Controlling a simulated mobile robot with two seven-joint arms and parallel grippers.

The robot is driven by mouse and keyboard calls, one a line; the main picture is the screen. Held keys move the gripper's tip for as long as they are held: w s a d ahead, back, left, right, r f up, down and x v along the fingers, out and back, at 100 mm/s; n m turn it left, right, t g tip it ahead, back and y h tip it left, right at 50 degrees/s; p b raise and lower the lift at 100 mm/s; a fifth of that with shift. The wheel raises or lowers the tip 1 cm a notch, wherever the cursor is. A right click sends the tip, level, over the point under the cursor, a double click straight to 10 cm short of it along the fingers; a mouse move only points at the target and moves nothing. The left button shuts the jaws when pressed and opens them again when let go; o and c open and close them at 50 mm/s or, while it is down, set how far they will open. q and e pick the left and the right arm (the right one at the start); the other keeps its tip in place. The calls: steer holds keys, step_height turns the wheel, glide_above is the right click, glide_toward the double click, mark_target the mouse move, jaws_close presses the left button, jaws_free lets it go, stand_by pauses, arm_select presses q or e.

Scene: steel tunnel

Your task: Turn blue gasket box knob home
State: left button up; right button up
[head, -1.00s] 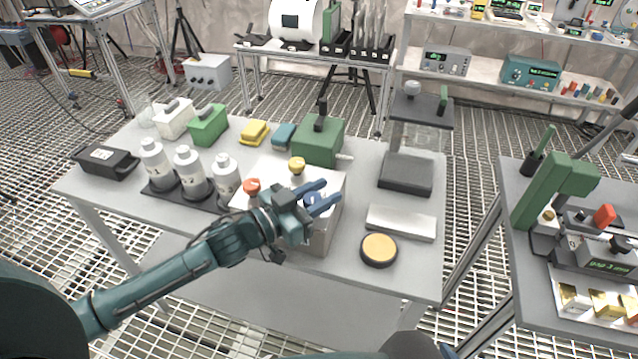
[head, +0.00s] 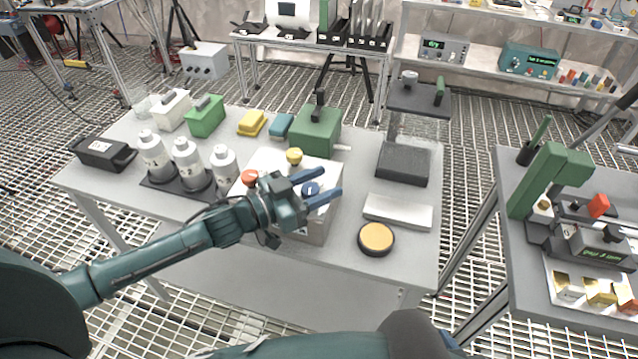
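A white-topped box (head: 276,167) with a metal front stands near the front of the middle table. It carries a red knob (head: 250,178), a yellow knob (head: 294,157) and a blue knob (head: 311,188). My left gripper (head: 332,182) reaches in from the left, low over the right part of the box. Its two blue fingers are apart, and the blue knob shows between them. I cannot tell whether either finger touches the knob. The gripper body hides part of the box top. My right gripper is not in view.
Several white bottles (head: 187,163) stand in a black tray left of the box. A green box (head: 316,133) is behind it. A round tan-topped puck (head: 376,238) and a silver plate (head: 398,211) lie to the right. A black scale-like stand (head: 404,163) is at the back right.

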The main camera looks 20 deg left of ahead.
arm_select(q)
steer(key=shift+o, duration=0.5)
steer(key=shift+s+f, duration=0.1)
steer(key=shift+s+a, duration=0.2)
steer(key=shift+a, duration=0.1)
steer(key=b+v, duration=0.1)
steer(key=v, duration=1.1)
steer(key=shift+s, duration=0.15)
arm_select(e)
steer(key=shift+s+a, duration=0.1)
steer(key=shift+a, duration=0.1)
arm_select(q)
steer(key=shift+a, duration=0.1)
steer(key=shift+c, duration=0.2)
